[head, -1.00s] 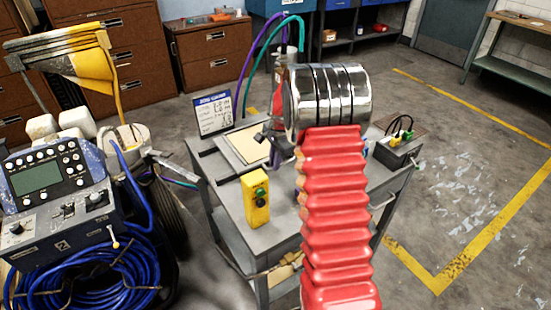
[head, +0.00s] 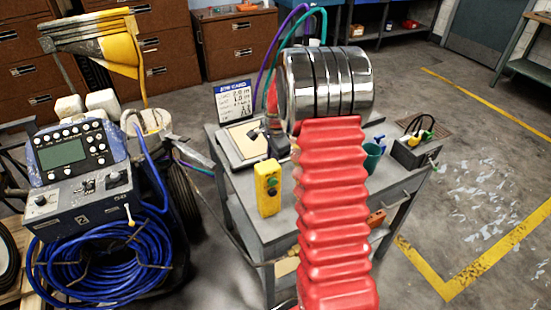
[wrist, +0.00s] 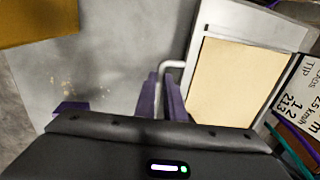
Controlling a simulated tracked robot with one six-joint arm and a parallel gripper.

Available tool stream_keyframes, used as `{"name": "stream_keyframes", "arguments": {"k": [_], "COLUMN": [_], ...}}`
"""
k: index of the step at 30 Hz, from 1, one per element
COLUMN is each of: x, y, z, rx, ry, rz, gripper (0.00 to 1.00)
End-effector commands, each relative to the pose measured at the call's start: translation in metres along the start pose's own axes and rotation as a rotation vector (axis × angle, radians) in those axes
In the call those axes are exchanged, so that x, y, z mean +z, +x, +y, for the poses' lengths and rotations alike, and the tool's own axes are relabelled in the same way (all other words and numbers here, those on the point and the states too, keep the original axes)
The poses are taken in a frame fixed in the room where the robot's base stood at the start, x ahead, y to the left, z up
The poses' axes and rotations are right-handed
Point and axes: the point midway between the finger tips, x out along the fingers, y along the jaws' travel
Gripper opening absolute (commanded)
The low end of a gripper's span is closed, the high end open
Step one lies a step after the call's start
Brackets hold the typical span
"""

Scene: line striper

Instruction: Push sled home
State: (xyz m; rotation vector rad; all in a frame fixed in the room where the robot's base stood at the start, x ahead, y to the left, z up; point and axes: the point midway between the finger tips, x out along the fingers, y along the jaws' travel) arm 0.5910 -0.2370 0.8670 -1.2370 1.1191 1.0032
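A cream plate (head: 243,139) in a light frame lies on top of the grey cart (head: 290,219); I take it for the sled. In the wrist view the plate (wrist: 238,82) is right of centre, with a pale bent handle (wrist: 172,66) at its left edge. My gripper (wrist: 161,88) has two purple fingers close together, with the handle running down between them. I cannot tell whether they squeeze it. In the head view my dark gripper (head: 268,139) is at the plate's right edge, partly hidden by my red-sleeved arm. The sled's track and end position are not clear.
A yellow button box (head: 268,188) stands at the cart's front left. A printed card (head: 237,98) stands behind the plate. A teal cup (head: 372,157) and a dark box (head: 411,151) are at the right. A striper console (head: 80,165) with blue hose stands left of the cart.

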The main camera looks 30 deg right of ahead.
Motion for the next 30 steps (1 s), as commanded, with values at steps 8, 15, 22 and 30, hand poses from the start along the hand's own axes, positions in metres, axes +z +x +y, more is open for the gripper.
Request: {"name": "stream_keyframes", "arguments": {"k": [8,15,22,30], "x": [0.004,0.003,0.002,0.001], "y": [0.000,0.000,-0.011,-0.051], "z": [0.001,0.001,0.000,0.000], "rx": [0.005,0.004,0.000,-0.001], "ry": [0.000,0.001,0.001,0.002], "rz": [-0.007,-0.005,-0.004,-0.004], "gripper": [0.26,0.28,0.28,0.28]}}
